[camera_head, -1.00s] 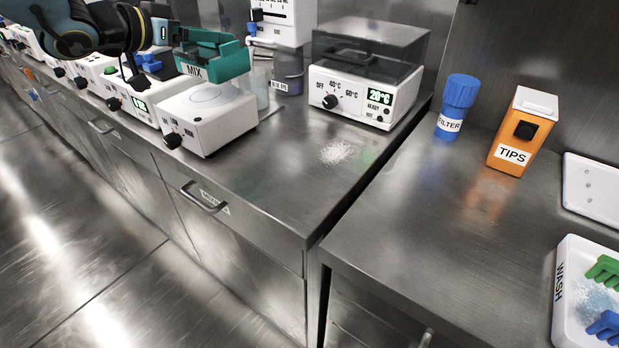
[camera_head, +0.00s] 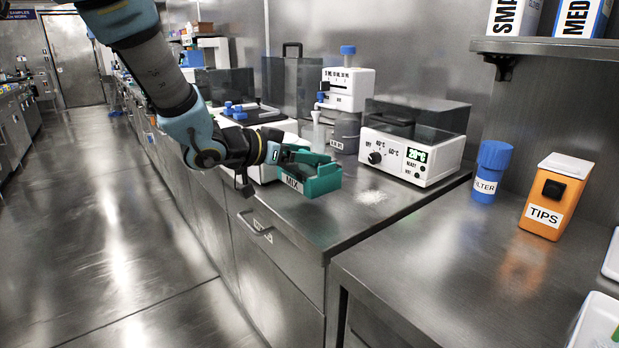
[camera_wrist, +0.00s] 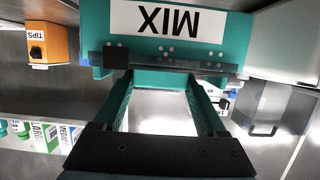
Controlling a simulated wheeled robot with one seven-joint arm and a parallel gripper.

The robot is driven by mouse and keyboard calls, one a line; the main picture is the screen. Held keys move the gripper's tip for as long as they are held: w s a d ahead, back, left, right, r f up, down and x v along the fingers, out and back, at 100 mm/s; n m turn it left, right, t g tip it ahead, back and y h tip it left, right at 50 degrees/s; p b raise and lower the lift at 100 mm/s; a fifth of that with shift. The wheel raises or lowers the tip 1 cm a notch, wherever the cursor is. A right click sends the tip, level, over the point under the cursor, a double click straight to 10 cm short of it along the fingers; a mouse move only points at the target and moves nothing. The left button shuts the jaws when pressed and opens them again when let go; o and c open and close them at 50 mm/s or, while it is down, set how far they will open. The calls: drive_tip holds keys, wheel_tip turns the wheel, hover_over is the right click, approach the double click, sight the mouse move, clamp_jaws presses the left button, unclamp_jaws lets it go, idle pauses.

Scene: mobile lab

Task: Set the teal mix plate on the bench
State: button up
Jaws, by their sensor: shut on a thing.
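The teal mix plate (camera_head: 323,184), with a white MIX label on its side, is over the bench (camera_head: 345,222), in front of the white heater box. My gripper (camera_head: 288,158) reaches it from the left and is shut on it. In the wrist view the plate (camera_wrist: 240,25) fills the top with its label upside down, between the fingers of my gripper (camera_wrist: 168,62). I cannot tell whether its underside touches the bench. A white device (camera_head: 268,172) behind my gripper is partly hidden.
A white heater box (camera_head: 405,155) with a dark lid stands behind the plate. A blue filter bottle (camera_head: 490,170) and an orange tips box (camera_head: 553,197) stand on the right-hand bench. Bare bench lies in front.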

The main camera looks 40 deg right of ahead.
sight(308, 169)
drive_tip(key=shift+f, duration=1.9)
drive_tip(key=shift+f+b, duration=0.15)
drive_tip(key=shift+b, duration=0.15)
drive_tip(key=o, duration=1.4)
drive_tip(key=shift+r, duration=0.25)
drive_tip(key=v, duration=1.2)
drive_tip(key=shift+w+f, duration=0.1)
